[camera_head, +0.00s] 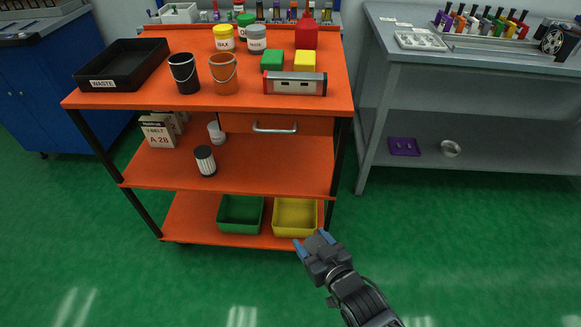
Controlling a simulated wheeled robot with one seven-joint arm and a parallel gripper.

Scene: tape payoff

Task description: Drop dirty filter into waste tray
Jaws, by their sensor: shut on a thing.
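The black waste tray (130,84), labelled WASTE, sits on the left of the orange cart's top and looks empty. A cylindrical filter (205,161) with a dark cap and pale pleated side stands upright on the cart's middle shelf. I cannot tell whether it is the dirty one. My gripper (311,244), with blue fingertips, is low in front of the cart's lower right corner, well apart from tray and filter. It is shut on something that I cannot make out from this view.
The orange cart (170,109) also holds a black bucket (184,75), an orange bucket (224,76), jars and blocks on top. Boxes and a white cup (216,131) stand on its middle shelf; green and yellow bins below. A grey bench (470,62) stands right. Green floor in front is clear.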

